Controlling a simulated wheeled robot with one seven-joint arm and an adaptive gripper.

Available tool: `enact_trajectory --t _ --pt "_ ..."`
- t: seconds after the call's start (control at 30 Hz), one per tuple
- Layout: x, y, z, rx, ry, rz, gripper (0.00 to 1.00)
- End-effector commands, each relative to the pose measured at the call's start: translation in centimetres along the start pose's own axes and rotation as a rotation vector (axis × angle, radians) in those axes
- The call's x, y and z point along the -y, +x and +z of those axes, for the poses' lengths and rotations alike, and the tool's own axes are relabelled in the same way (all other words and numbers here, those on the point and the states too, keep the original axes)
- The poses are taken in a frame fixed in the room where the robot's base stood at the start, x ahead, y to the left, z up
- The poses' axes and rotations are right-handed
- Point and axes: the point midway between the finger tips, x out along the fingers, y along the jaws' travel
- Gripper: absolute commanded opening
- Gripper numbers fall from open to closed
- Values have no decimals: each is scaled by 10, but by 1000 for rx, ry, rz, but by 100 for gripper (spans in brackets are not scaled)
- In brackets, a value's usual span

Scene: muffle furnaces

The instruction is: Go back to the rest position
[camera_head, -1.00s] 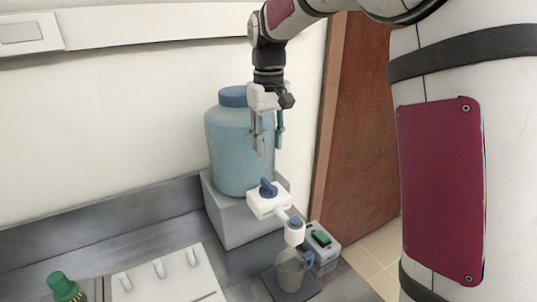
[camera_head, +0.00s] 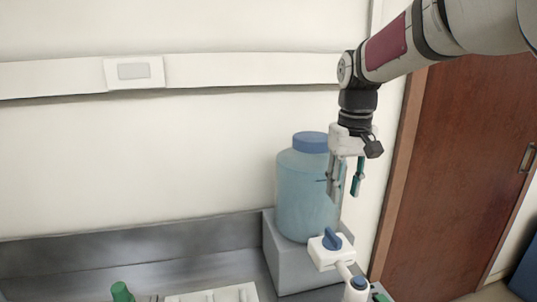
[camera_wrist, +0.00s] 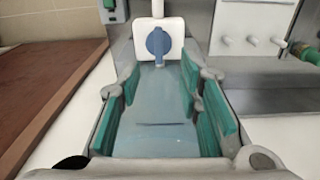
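My gripper (camera_head: 346,178) hangs from my arm, pointing down, in front of the right side of a blue-tinted carboy (camera_head: 303,190) with a blue cap. Its green-padded fingers are apart with nothing between them. In the wrist view my gripper (camera_wrist: 165,105) also shows open, with the carboy's bluish body (camera_wrist: 155,125) seen beyond and between the fingers. A white tap with a blue handle (camera_head: 332,240) is low on the carboy's front. It also shows in the wrist view (camera_wrist: 158,42), upright in the picture.
The carboy stands on a grey block (camera_head: 290,262) against the wall. A brown door (camera_head: 455,170) is to the right. A green-topped item (camera_head: 121,291) and a white panel (camera_head: 225,293) sit at the bottom edge. A wall rail (camera_head: 230,70) runs behind. The wall area left of the carboy is clear.

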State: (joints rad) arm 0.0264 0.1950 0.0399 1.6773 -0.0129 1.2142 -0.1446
Motion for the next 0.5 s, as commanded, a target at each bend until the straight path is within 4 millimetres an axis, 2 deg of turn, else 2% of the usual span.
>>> enact_trajectory --t 0.03,0.2,0.37,0.5 --pt "2 -12 15 -26 7 6 32" --pt "10 -36 65 -112 38 21 32" --pt "18 -47 114 -195 70 31 32" --pt "24 -48 157 -268 97 35 32"
